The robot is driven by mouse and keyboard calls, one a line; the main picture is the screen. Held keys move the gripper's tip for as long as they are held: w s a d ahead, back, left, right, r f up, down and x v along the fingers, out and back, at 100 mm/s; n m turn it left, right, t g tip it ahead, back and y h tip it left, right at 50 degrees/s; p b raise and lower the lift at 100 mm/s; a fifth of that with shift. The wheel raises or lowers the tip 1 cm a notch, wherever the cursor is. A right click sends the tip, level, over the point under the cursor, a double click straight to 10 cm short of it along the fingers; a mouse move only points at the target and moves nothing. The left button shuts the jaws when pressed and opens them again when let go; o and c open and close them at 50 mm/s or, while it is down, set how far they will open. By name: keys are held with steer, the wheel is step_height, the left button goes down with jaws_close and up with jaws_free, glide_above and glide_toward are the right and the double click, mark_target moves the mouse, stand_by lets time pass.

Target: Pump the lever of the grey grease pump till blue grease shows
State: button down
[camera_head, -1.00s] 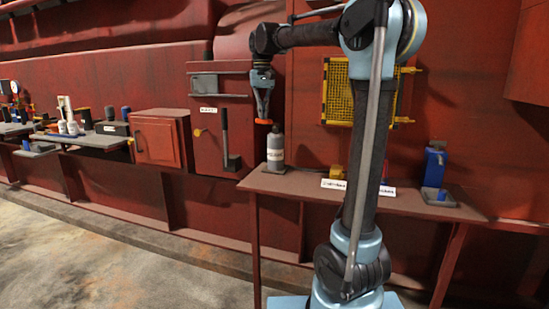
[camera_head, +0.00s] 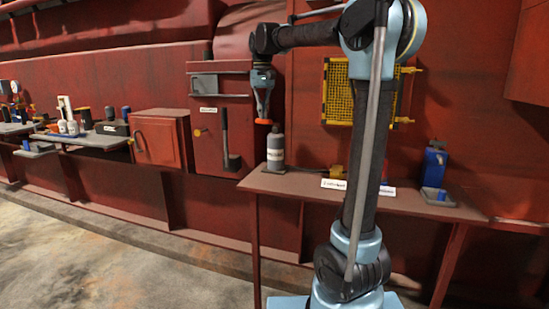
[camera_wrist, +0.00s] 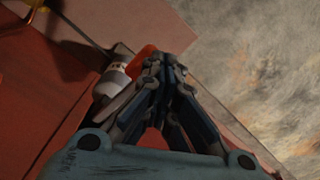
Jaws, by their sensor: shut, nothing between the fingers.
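The grey grease pump (camera_head: 275,149) is a small upright cylinder with a pale label, on the left end of the near red-brown shelf. An orange-red end piece, apparently its lever (camera_head: 264,121), shows at its top left. In the wrist view the pump (camera_wrist: 112,82) is left of the fingers, and the lever end (camera_wrist: 143,62) is just beyond the fingertips. My gripper (camera_head: 262,112) is shut and empty, pointing down, with its tips close above or at the lever. I cannot tell whether they touch. I see no blue grease at the pump.
The shelf (camera_head: 300,187) also holds a yellow block, white labels and a blue device (camera_head: 434,165) on a grey base at the right. A red cabinet with a black handle (camera_head: 226,140) stands behind left. A yellow grille (camera_head: 338,92) hangs on the wall.

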stand_by(0.3)
stand_by(1.6)
stand_by(0.9)
stand_by(1.6)
stand_by(0.4)
steer(key=shift+f, duration=2.7)
steer(key=shift+r, duration=2.75)
steer(key=shift+s, duration=0.1)
